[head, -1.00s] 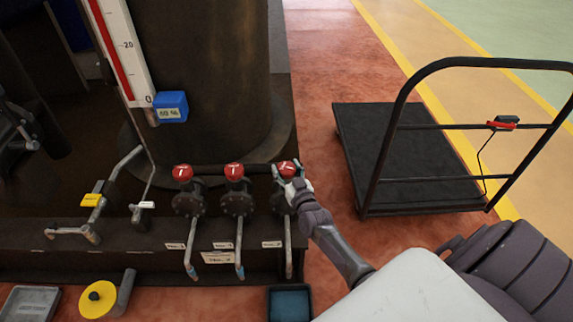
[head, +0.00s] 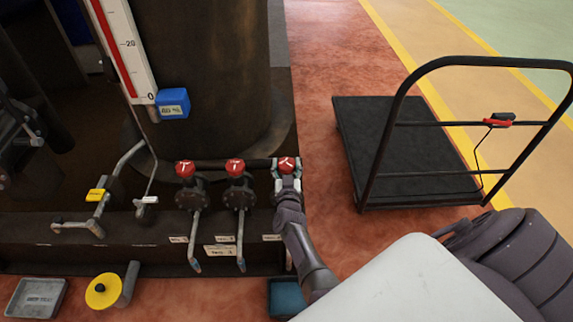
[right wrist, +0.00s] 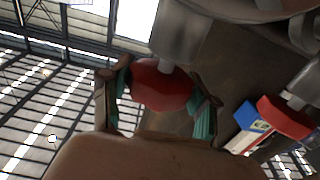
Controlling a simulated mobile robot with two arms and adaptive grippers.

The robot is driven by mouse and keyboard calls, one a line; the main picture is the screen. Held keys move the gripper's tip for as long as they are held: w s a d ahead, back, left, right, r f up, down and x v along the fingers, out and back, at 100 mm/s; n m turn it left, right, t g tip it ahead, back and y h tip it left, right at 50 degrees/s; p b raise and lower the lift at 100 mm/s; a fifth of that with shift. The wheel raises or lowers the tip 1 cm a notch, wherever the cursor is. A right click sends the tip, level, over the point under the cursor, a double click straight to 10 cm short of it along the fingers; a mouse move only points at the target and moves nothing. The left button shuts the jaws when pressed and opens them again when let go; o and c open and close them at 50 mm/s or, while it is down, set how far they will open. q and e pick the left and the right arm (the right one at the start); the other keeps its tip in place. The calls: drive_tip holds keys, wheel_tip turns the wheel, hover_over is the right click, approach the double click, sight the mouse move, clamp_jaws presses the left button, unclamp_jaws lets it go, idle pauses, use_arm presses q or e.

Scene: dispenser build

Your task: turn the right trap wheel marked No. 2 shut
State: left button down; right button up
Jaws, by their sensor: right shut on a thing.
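Three red trap wheels stand in a row on dark valves at the foot of the dark tank. The rightmost red wheel (head: 286,164) is in my right gripper (head: 287,174). In the right wrist view, the red wheel (right wrist: 160,85) sits between the two teal-padded fingers of the gripper (right wrist: 165,97), which is shut on it. The middle red wheel (head: 235,167) and the left red wheel (head: 185,169) are free. The small labels below the valves are too small to read. My left gripper does not show.
A black cart (head: 395,140) with a tall handle stands on the right. A yellow-capped part (head: 103,290), a grey tray (head: 36,298) and a teal-lined bin (head: 287,298) lie on the floor in front.

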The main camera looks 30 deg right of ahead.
drive_tip(key=o, duration=1.2)
drive_tip(key=shift+y, duration=0.3)
